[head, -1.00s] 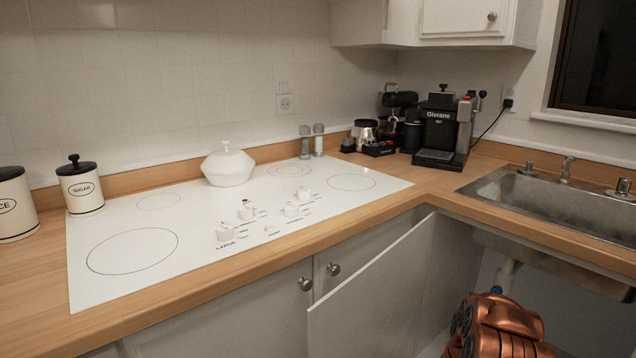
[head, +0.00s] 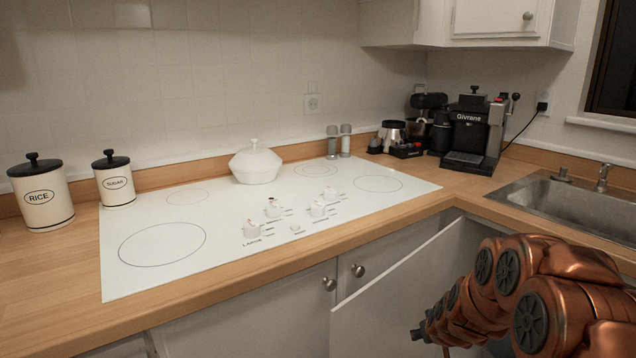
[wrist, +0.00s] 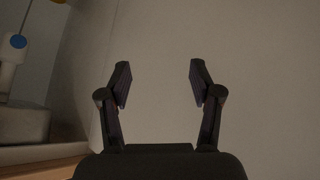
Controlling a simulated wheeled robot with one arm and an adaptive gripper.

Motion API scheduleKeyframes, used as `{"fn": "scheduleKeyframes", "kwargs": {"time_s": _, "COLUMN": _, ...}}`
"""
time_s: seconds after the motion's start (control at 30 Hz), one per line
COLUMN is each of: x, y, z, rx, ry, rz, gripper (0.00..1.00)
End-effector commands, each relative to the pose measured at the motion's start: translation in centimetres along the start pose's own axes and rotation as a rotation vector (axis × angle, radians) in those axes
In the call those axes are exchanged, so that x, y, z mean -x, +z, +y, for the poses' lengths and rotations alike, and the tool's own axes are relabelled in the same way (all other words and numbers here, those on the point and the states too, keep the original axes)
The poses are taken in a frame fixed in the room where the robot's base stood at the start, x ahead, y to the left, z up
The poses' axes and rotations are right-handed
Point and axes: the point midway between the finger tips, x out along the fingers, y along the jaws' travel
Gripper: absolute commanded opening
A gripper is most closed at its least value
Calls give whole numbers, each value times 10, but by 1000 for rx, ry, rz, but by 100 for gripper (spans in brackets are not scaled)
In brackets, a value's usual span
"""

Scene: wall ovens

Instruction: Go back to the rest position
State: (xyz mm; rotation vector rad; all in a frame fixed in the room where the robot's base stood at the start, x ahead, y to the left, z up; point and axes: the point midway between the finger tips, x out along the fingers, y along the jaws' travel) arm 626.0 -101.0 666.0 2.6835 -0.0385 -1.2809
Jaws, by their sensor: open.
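My gripper (wrist: 158,84) is open and empty in the wrist view, its two dark fingers spread in front of a plain pale surface. In the head view my copper-coloured arm fills the lower right, and the gripper's fingers cannot be made out there. The arm is in front of the open cabinet under the sink. The open cabinet door (head: 392,290) stands swung out just left of the arm. I cannot tell whether the arm touches the door.
The wooden counter (head: 70,262) holds a white cooktop (head: 240,205) with a white lidded pot (head: 255,165), rice (head: 42,195) and sugar (head: 115,180) canisters, and a coffee machine (head: 468,130). A metal sink (head: 560,205) is at right. A blue round item (wrist: 18,41) shows in the wrist view.

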Motion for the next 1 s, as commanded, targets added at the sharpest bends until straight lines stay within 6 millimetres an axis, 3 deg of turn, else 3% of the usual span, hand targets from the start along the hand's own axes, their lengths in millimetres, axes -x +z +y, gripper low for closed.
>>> {"fn": "scheduleKeyframes", "kwargs": {"time_s": 0.1, "x": 35, "y": 10, "z": -28, "rx": -7, "ry": -74, "rz": -69, "gripper": 64}}
{"fn": "scheduleKeyframes", "kwargs": {"time_s": 0.27, "x": 83, "y": 32, "z": -58, "rx": -17, "ry": -152, "rz": -177, "gripper": 64}}
{"fn": "scheduleKeyframes", "kwargs": {"time_s": 0.5, "x": 159, "y": 81, "z": -91, "rx": -29, "ry": -226, "rz": -366, "gripper": 64}}
{"fn": "scheduleKeyframes", "kwargs": {"time_s": 0.7, "x": 226, "y": 129, "z": -104, "rx": -40, "ry": -242, "rz": -535, "gripper": 64}}
{"fn": "scheduleKeyframes", "kwargs": {"time_s": 1.0, "x": 315, "y": 201, "z": -106, "rx": -63, "ry": -205, "rz": -768, "gripper": 64}}
